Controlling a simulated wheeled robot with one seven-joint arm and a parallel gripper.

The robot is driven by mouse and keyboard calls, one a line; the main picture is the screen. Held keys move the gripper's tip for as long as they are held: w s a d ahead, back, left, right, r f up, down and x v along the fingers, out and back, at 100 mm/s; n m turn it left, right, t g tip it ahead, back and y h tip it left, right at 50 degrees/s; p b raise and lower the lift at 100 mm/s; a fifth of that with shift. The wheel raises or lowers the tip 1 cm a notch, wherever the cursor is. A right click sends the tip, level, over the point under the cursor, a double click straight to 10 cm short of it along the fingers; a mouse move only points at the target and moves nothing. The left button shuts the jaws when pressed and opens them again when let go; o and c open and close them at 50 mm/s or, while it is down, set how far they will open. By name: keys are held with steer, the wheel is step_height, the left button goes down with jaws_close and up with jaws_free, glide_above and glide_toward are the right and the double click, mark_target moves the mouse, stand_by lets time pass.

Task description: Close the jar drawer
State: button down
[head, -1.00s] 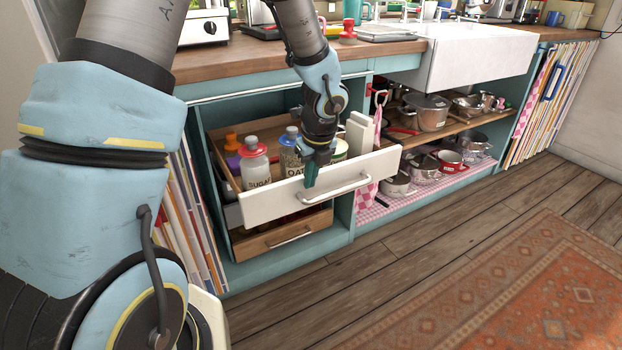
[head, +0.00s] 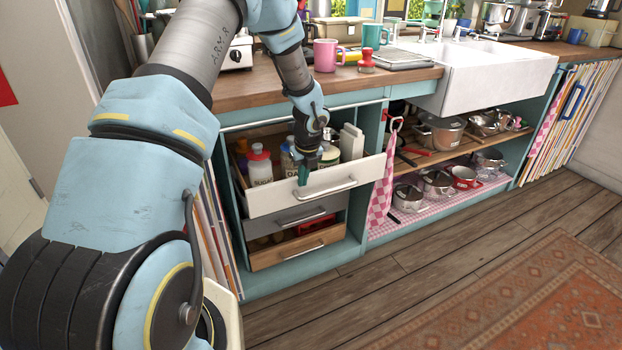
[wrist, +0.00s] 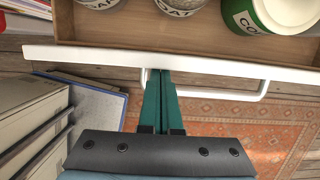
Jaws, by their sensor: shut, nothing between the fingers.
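The jar drawer, with a white front (head: 270,202) and a bar handle (head: 325,187), is pulled out of the blue cabinet. It holds white jars, including a red-lidded sugar jar (head: 260,165) and a green-lidded jar (head: 329,156). My gripper (head: 304,178) is at the drawer front, left of the handle's middle, pointing down. In the wrist view its green fingers (wrist: 161,75) are shut with nothing between them and reach the front's white edge (wrist: 100,56). They overlap the handle (wrist: 225,95) there; whether they touch the front is unclear.
A grey drawer (head: 290,220) and a wooden drawer (head: 275,258) sit below. A pink checked towel (head: 381,190) hangs right of the jar drawer, beside open pan shelves (head: 450,150). Upright boards or books (head: 222,235) stand left. The wooden floor (head: 400,275) in front is clear.

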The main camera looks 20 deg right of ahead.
mark_target(295, 168)
steer(key=shift+w+a+p, duration=0.2)
steer(key=shift+w+p, duration=0.2)
steer(key=shift+w, duration=0.5)
steer(key=shift+w+a+p, duration=0.15)
steer(key=shift+w+p, duration=0.3)
steer(key=shift+w, duration=0.5)
steer(key=shift+w+a+p, duration=0.2)
steer(key=shift+w+p, duration=0.2)
steer(key=shift+w, duration=0.5)
